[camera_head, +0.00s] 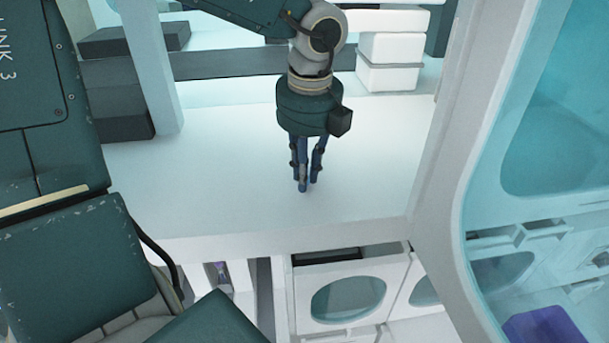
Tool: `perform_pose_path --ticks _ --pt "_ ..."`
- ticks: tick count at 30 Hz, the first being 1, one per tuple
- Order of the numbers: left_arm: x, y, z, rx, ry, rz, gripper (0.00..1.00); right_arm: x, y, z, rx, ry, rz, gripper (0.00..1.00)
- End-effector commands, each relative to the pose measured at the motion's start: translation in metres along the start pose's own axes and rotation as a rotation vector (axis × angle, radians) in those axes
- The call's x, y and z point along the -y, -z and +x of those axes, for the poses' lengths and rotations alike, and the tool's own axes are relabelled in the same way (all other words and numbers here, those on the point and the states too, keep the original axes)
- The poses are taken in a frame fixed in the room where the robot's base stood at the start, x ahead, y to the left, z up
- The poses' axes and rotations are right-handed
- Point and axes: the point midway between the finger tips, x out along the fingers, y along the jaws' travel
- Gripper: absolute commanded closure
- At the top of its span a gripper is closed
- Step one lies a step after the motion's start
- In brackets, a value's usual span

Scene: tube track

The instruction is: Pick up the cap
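My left gripper (307,178) points straight down over the white counter (215,185), near the middle of the picture. Its dark blue fingers sit close together, and their tips are at or just above the surface; I cannot tell which. I cannot make out a cap between the fingers or on the counter around them. From this angle I cannot tell if the fingers are fully shut or hold something small. My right gripper is not in view.
Dark boxes (118,98) stand at the back left, and stacked white boxes (390,62) at the back right. A white post (150,70) rises at the left. A white frame with a bluish pane (560,130) borders the right. The counter around the gripper is clear.

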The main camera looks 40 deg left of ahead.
Motion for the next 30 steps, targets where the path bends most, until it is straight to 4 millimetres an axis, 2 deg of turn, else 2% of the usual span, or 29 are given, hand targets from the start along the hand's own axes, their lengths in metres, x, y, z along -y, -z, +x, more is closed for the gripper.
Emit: perform_pose_path --ticks 3,11,17,23,30 --pt "0.000 0.000 0.000 0.000 0.000 0.000 0.92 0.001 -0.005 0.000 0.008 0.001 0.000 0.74" --pt "0.000 0.000 -0.001 0.000 0.001 0.000 0.92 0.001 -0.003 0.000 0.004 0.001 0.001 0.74" --pt "0.001 -0.002 -0.011 0.001 0.003 -0.002 0.92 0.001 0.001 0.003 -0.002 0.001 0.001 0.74" --pt "0.002 -0.007 -0.046 0.003 0.006 -0.003 0.92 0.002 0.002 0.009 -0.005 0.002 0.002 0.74" --pt "0.002 -0.015 -0.116 0.002 0.007 -0.002 0.92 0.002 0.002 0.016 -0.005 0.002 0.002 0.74"
